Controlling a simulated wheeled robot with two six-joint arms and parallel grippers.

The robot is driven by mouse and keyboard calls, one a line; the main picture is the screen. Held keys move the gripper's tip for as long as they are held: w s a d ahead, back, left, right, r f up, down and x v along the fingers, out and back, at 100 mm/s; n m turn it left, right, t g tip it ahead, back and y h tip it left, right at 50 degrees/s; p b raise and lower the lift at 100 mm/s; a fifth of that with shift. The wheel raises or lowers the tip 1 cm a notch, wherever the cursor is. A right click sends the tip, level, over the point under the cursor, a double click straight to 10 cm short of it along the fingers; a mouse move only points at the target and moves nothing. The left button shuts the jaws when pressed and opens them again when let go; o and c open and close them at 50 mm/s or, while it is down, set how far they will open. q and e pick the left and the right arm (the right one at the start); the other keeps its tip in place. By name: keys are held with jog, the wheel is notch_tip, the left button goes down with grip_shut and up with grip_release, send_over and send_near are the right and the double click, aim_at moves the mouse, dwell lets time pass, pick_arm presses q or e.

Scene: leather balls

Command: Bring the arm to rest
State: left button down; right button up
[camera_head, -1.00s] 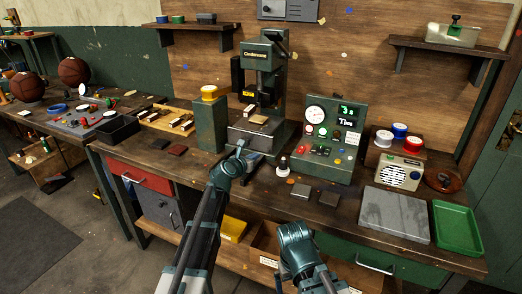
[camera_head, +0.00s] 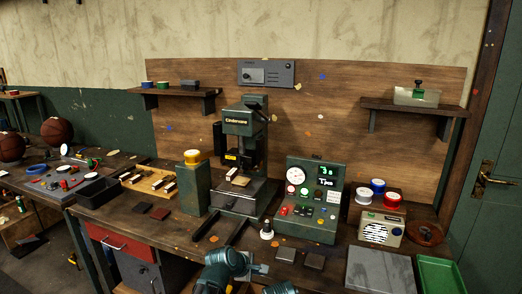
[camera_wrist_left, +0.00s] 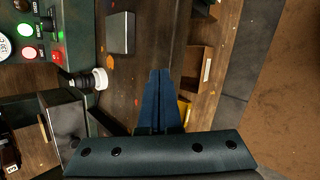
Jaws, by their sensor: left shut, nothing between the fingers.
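My left arm shows at the bottom of the head view, with its teal joint (camera_head: 226,264) below the bench's front part. In the left wrist view, my left gripper (camera_wrist_left: 160,76) has its blue fingers together, with nothing between them. It points over the bench front beside a dark square tile (camera_wrist_left: 120,33) and a white-topped knob (camera_wrist_left: 98,79). Of my right arm, only a teal piece (camera_head: 281,289) shows at the bottom edge of the head view. Its gripper is out of view.
The workbench holds a green press (camera_head: 240,150), a control box (camera_head: 312,200), a radio (camera_head: 382,228), a grey slab (camera_head: 380,270) and a green tray (camera_head: 440,275). Leather balls (camera_head: 57,131) sit on the left table. A door (camera_head: 490,220) stands at the right.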

pick_arm(q)
jog(key=s+a+f+m+g+y+p, duration=0.1)
jog(key=s+a+m+g+y, duration=0.1)
jog(key=s+m, duration=0.7)
jog(key=s+a+f+m+g+y+p, duration=0.1)
jog(key=s+a+m+g+y+p, duration=0.1)
jog(key=s+m, duration=0.8)
jog(key=s+a+g+y, duration=0.1)
jog(key=s+g+y, duration=0.1)
jog(key=s+g, duration=0.1)
jog(key=shift+s+y, duration=0.4)
jog(key=shift+s, duration=0.15)
